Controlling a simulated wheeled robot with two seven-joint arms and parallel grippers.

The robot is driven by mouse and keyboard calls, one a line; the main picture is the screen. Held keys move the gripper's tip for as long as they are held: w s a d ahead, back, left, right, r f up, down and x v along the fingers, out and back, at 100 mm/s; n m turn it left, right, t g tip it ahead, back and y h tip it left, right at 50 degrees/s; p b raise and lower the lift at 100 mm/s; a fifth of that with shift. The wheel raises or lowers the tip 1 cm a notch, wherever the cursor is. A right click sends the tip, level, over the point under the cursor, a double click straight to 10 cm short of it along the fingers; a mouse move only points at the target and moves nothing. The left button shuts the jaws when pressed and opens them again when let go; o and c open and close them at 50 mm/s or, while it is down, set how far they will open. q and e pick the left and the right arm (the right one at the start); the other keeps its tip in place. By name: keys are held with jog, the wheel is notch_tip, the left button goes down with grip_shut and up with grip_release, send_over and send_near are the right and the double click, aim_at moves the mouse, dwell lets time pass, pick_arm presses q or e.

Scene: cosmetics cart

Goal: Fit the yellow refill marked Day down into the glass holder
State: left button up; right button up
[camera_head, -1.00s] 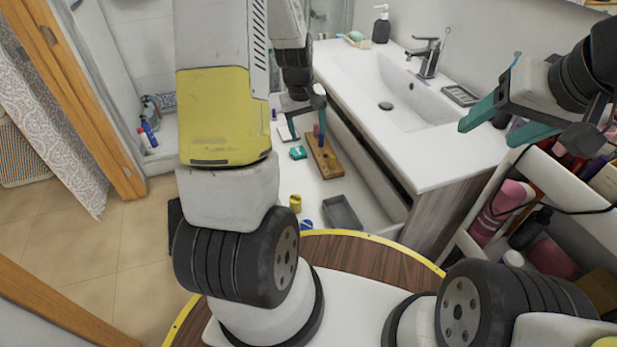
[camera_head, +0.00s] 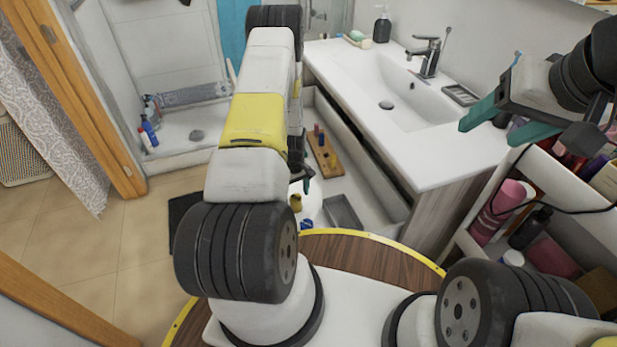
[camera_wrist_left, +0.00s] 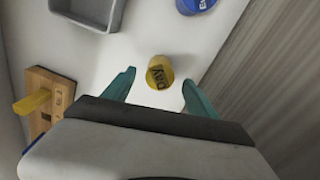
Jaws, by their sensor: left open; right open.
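The yellow refill (camera_wrist_left: 160,72) stands in the white drawer, its top marked Day facing my left wrist camera. In the head view the refill (camera_head: 296,203) is small, just below my left gripper (camera_head: 306,184). In the wrist view the open fingers of my left gripper (camera_wrist_left: 158,88) are on either side of the refill, with gaps and no visible contact. My right gripper (camera_head: 506,122) is open and empty, by the basin's right end. I cannot make out the glass holder in either view; my left arm covers part of the drawer.
A blue refill (camera_wrist_left: 196,5), a grey tray (camera_wrist_left: 90,10) and a wooden block (camera_wrist_left: 45,100) with a yellow peg lie around the refill. The drawer's side wall is close on the right. The washbasin (camera_head: 400,105) overhangs the drawer; a loaded cart (camera_head: 470,240) stands at right.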

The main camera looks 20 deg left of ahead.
pick_arm(q)
notch_tip(320, 180, down, 2)
jog(key=shift+f, duration=0.25)
grip_shut()
jog(key=shift+r, duration=0.1)
